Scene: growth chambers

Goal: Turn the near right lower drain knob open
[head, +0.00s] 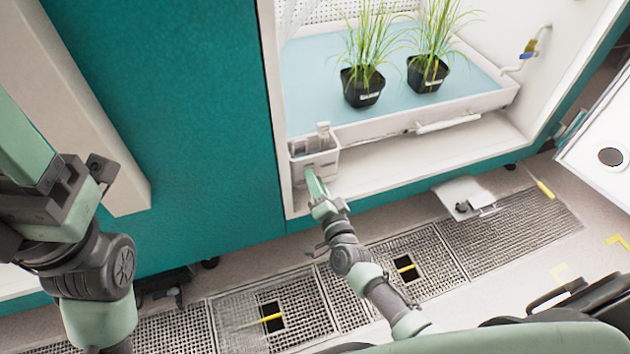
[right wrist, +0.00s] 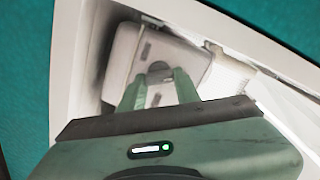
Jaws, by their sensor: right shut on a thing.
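The drain knob is a small dark round piece (right wrist: 158,69) on the front of a white box, seen in the right wrist view. My right gripper (right wrist: 157,82) has both green fingers closed around the knob, one on each side. In the head view my right gripper (head: 315,184) reaches up to the white box (head: 328,160) at the chamber's lower left corner, and the knob is hidden behind the fingers. How far the knob is turned cannot be told. My left gripper (head: 48,190) is at the left edge, away from the chamber; its jaws do not show clearly.
A tray (head: 395,120) with a pale blue surface holds two black pots of grass (head: 362,88) (head: 427,74). A valve with a blue handle (head: 528,50) is at the back right. A teal wall (head: 190,120) stands left of the opening. Floor grates (head: 510,235) run below.

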